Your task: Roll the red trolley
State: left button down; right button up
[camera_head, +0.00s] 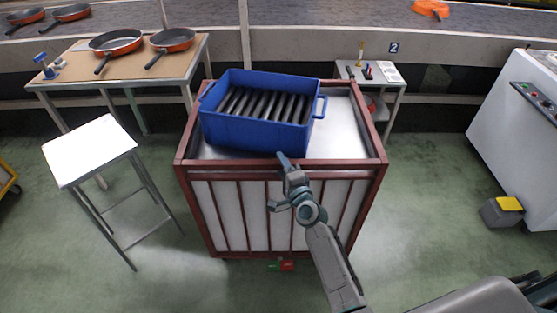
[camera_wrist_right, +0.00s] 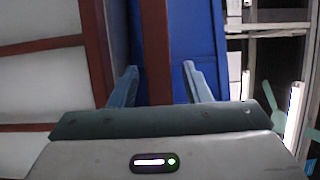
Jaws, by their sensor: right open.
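The red trolley (camera_head: 282,175) stands upright in the middle of the head view, with a dark red frame, pale side panels and a grey top. A blue crate (camera_head: 255,139) holding several dark bars sits on its top. My right gripper (camera_head: 281,183) is open at the trolley's near top rail. In the right wrist view the trolley's red rail (camera_wrist_right: 155,50) runs between the two fingers of my gripper (camera_wrist_right: 161,84), with the blue crate (camera_wrist_right: 198,35) beyond. I cannot tell whether the fingers touch the rail. My left gripper is out of view.
A white stool (camera_head: 90,150) stands left of the trolley. A workbench (camera_head: 130,70) with two pans is behind left, and a small table (camera_head: 385,82) behind right. A white cabinet (camera_head: 510,130) and a yellow-topped grey box (camera_head: 502,212) stand far right.

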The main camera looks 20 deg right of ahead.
jog(key=shift+w+a, duration=0.1)
jog(key=shift+w, duration=1.2)
grip_shut()
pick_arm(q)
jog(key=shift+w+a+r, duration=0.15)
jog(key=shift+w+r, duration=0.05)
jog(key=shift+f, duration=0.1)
pick_arm(e)
jog(key=shift+w, duration=0.15)
